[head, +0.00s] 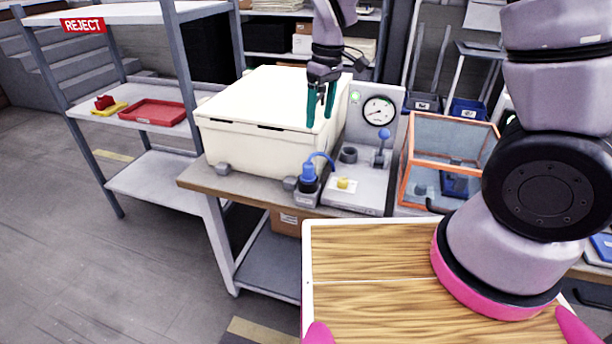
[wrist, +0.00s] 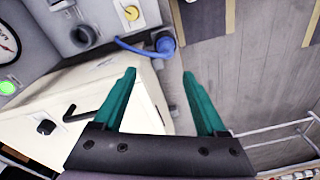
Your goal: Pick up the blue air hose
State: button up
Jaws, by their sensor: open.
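The blue air hose (head: 322,156) curves from a blue end fitting (head: 308,172) at the table's front edge to the grey gauge panel. In the wrist view the hose (wrist: 134,48) runs from the panel to its blue fitting (wrist: 165,44), beyond my fingertips. My gripper (head: 320,116) has teal fingers, points down and is open and empty. It is above the hose, close to the front right of the cream box. In the wrist view my gripper (wrist: 159,73) shows a clear gap between its fingers, and they are apart from the hose.
The cream box (head: 260,104) stands left of the panel (head: 358,185), which carries a gauge (head: 379,111), a blue-knobbed lever (head: 383,148) and a yellow button (head: 343,183). An orange-framed clear case (head: 447,155) is to the right. A reject shelf (head: 150,176) stands left.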

jog(key=f, duration=0.1)
jog(key=a+f+n, duration=0.1)
jog(key=f, duration=0.1)
jog(key=a+f+n+h, duration=0.1)
jog(key=shift+s+a+f, duration=0.2)
jog(key=shift+s+f, duration=0.05)
jog(key=shift+f, duration=0.1)
send_over(308, 164)
notch_tip(308, 164, down, 5)
jog(key=shift+d+r, duration=0.1)
jog(key=shift+r, duration=0.05)
jog(key=shift+f, duration=3.05)
grip_shut()
